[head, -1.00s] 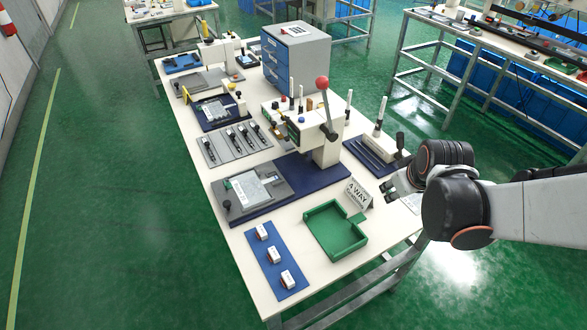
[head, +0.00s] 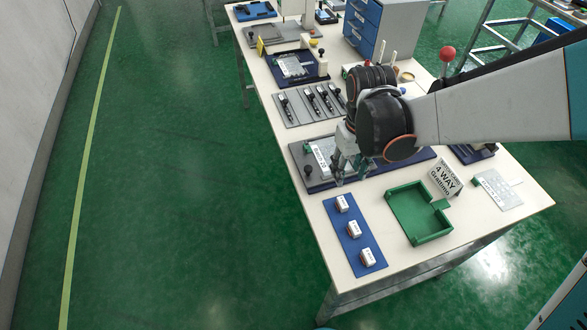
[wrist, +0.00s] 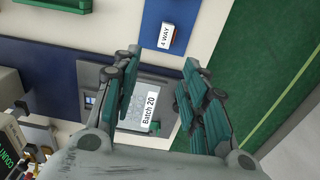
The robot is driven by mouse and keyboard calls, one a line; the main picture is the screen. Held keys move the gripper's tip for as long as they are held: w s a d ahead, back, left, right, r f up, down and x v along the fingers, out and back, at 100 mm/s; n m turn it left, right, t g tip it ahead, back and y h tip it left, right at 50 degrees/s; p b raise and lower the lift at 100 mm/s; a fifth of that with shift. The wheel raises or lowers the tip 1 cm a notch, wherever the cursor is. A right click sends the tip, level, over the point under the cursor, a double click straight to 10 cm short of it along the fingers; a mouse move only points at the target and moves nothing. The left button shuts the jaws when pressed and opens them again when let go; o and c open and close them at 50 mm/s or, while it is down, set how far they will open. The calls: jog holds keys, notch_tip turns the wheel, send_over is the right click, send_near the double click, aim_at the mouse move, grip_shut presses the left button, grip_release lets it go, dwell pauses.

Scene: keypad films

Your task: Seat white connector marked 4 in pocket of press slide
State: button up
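Three white connectors lie in a row on a blue strip (head: 352,248): a far one (head: 341,203), a middle one (head: 354,229) and a near one (head: 367,258). In the wrist view one white connector (wrist: 168,34) reads "4 WAY"; the head view is too small for reading marks. The grey press slide (head: 299,153) bears a pale plate labelled "Batch 20" (wrist: 149,107). My gripper (head: 347,178) hangs over the slide's near right part, and its fingers (wrist: 160,95) are spread with nothing between them. The fingers and my wrist hide part of the slide; the pocket is not clear.
A green tray (head: 392,197) and a "4 WAY" sign (head: 447,178) stand right of the strip. A grey plate with several black tools (head: 290,112) lies beyond the slide. Bare white tabletop surrounds the strip.

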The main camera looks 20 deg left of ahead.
jog(key=b, duration=0.2)
send_over(341, 198)
jog(key=f, duration=0.6)
jog(key=shift+w+f, duration=0.15)
jog(key=shift+w, duration=0.25)
jog(key=f, duration=0.1)
jog(key=f+b, duration=0.1)
jog(key=f, duration=0.1)
jog(key=f+b, duration=0.1)
jog(key=shift+s+f, duration=0.25)
jog(key=shift+s, duration=0.15)
jog(key=shift+f+b, duration=0.35)
jog(key=shift+f, duration=0.1)
jog(key=shift+r, duration=0.1)
jog(key=c, duration=0.9)
